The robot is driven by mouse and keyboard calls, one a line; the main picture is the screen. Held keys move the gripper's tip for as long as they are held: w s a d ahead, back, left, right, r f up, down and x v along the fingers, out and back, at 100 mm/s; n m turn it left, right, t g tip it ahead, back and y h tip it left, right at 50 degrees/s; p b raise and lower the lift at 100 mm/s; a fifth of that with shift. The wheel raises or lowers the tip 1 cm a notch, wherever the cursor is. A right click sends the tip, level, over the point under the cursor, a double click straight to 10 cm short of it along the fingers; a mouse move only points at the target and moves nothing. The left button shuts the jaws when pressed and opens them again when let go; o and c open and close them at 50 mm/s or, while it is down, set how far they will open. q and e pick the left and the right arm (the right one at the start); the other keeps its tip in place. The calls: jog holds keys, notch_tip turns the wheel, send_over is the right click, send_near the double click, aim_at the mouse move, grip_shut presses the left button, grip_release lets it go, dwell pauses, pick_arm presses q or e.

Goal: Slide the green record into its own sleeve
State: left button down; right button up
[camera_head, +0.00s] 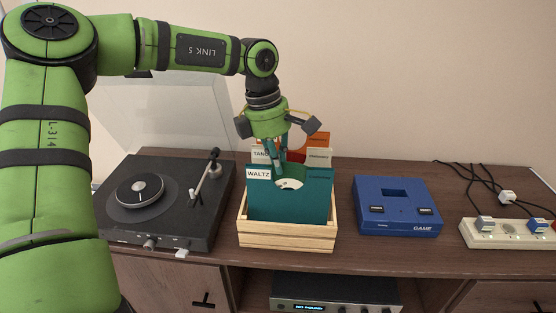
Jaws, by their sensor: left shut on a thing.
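A teal sleeve (265,205) with a white "WALTZ" tab stands at the front of a wooden crate (285,242). The green record (297,174) with a pale label shows at the sleeve's top opening. Its lower part is hidden behind the sleeve front, so it looks partly inside. My left gripper (281,165) points down from above and is shut on the record near the label. The exact finger contact is hard to make out. My right gripper is out of view.
More sleeves with orange (319,140) and white tabs stand behind in the crate. A turntable (160,205) with its clear lid raised is left of the crate. A blue game console (397,205) and a power strip (507,234) with cables are to the right.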

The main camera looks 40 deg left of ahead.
pick_arm(q)
jog(key=c, duration=1.3)
grip_release()
jog(key=shift+c, duration=0.2)
grip_shut()
jog(key=shift+s+a+r, duration=0.15)
jog(key=shift+s+a, duration=0.05)
jog(key=shift+a, duration=0.05)
